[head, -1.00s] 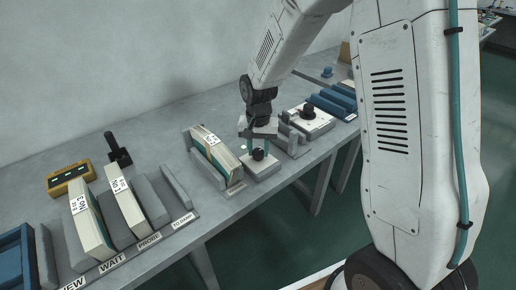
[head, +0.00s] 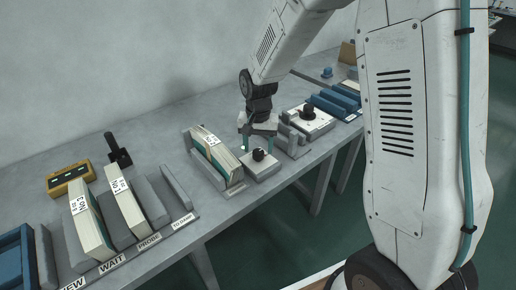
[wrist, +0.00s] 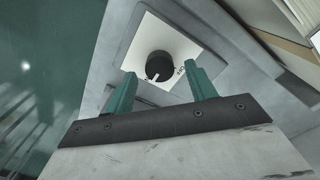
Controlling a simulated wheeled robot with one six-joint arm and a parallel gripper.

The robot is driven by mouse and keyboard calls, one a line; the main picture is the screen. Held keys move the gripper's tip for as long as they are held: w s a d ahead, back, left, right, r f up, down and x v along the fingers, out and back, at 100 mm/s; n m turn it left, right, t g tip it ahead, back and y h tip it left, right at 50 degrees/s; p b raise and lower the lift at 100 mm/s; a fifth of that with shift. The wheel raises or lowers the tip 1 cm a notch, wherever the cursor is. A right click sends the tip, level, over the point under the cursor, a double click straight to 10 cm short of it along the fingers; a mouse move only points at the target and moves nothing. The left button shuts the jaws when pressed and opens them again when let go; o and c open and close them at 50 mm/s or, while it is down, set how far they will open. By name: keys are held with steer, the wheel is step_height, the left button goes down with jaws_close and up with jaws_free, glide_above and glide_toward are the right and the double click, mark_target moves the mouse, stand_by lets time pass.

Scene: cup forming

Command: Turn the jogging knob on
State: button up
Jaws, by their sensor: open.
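A round black knob (head: 259,154) stands on a pale square plate on a grey block at the bench's front edge. In the wrist view the knob (wrist: 160,66) has a white pointer mark aimed at the lower edge, slightly left. Small dark lettering on the plate beside it is too small to read surely. My gripper (head: 258,143) is open above the knob, fingers down.
A rack of upright booklets (head: 214,156) stands close left of the knob. A second black knob (head: 308,111) on a white box and blue blocks (head: 338,103) lie beyond, to the right. More booklets, a black lever (head: 118,152) and a yellow box (head: 71,180) are at left.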

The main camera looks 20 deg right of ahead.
mark_target(258, 152)
step_height(258, 152, up, 6)
steer(key=shift+r, duration=0.25)
stand_by(0.4)
steer(key=s+d+r+n, duration=0.1)
steer(key=s+r, duration=0.3)
steer(key=s, duration=0.6)
steer(key=s+d+r+n+t, duration=0.1)
steer(key=s+r, duration=0.4)
steer(key=s, duration=0.5)
steer(key=s+d+r+n, duration=0.1)
steer(key=s+r+n, duration=0.2)
steer(key=s, duration=0.7)
step_height(258, 152, up, 2)
steer(key=shift+n, duration=0.3)
